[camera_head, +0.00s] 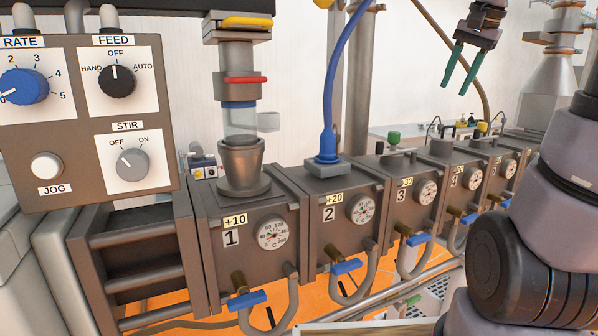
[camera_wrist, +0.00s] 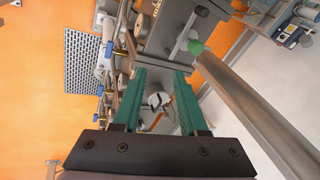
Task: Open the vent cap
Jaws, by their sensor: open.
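My gripper (camera_head: 459,72) hangs above the far blocks of the barrel, its two green fingers apart and pointing down, with nothing between them. In the wrist view the open fingers (camera_wrist: 160,98) frame a round grey part lying beyond them. A short grey round cap (camera_head: 442,147) sits on top of block 4, below and left of my gripper; it looks like the vent cap and seems shut. A fitting with a green knob (camera_head: 393,137) stands on block 3, and the green knob also shows in the wrist view (camera_wrist: 196,47). No label marks the vent cap.
A blue plug (camera_head: 327,145) with a cable stands on block 2, and a hopper throat (camera_head: 242,160) on block 1. A control panel (camera_head: 85,120) is at the left. A metal post (camera_head: 359,90) rises behind the barrel. A yellow knob (camera_head: 482,127) is farther along.

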